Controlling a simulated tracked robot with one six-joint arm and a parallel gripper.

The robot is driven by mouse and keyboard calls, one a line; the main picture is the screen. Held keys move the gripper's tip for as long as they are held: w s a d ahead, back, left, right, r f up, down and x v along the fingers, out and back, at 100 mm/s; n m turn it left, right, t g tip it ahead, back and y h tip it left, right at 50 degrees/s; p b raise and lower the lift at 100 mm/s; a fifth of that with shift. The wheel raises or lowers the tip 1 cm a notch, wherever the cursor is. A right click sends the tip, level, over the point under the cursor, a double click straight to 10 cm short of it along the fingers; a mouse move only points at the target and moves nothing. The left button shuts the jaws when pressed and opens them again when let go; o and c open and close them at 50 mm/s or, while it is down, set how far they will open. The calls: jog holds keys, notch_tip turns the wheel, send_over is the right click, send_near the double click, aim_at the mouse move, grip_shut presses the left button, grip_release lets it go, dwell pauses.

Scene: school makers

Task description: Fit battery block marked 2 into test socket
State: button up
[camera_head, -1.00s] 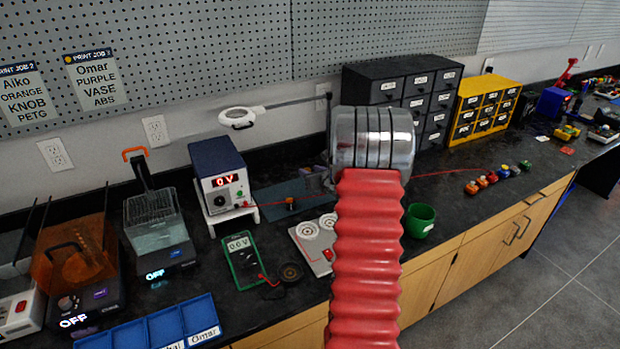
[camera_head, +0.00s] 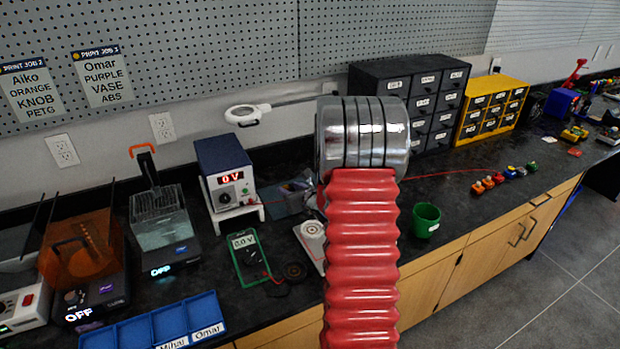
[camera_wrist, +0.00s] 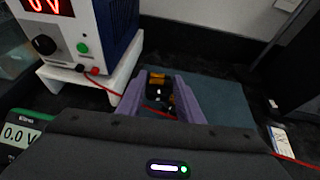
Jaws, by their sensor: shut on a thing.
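In the wrist view, my gripper's purple fingers (camera_wrist: 158,98) are closed around a small dark block with orange parts (camera_wrist: 157,79). Its marking cannot be read, so I cannot tell whether it is battery block 2. In the head view, my arm hides most of the gripper and the held block. I cannot make out the test socket clearly. Several small coloured blocks (camera_head: 499,177) stand in a row on the right of the bench.
The power supply (camera_head: 224,172) reads 0 V and stands on a white stand. A meter (camera_head: 247,256) reads 0.0 V. A green cup (camera_head: 425,221) stands right of my arm. Blue bins (camera_head: 150,326) sit at the front left. Red wire crosses the bench.

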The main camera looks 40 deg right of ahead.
jog(key=a+n+y, duration=0.1)
jog(key=a, duration=0.5)
jog(key=a+r+y, duration=0.1)
jog(key=a, duration=0.5)
jog(key=a+n+y, duration=0.1)
jog(key=a, duration=0.5)
jog(key=shift+a+r+n+t, duration=0.1)
jog(key=shift+r+n+t, duration=0.2)
jog(key=shift+r, duration=0.1)
jog(key=s+a+r+n+y, duration=0.1)
jog(key=a+r+y, duration=0.1)
jog(key=a, duration=0.8)
jog(key=s+a+r+n+y, duration=0.1)
jog(key=a+n+y, duration=0.1)
jog(key=a, duration=0.7)
jog(key=shift+s+a+r+g, duration=0.25)
jog(key=shift+a+r+g, duration=0.1)
jog(key=shift+a+g, duration=0.05)
jog(key=shift+d, duration=0.15)
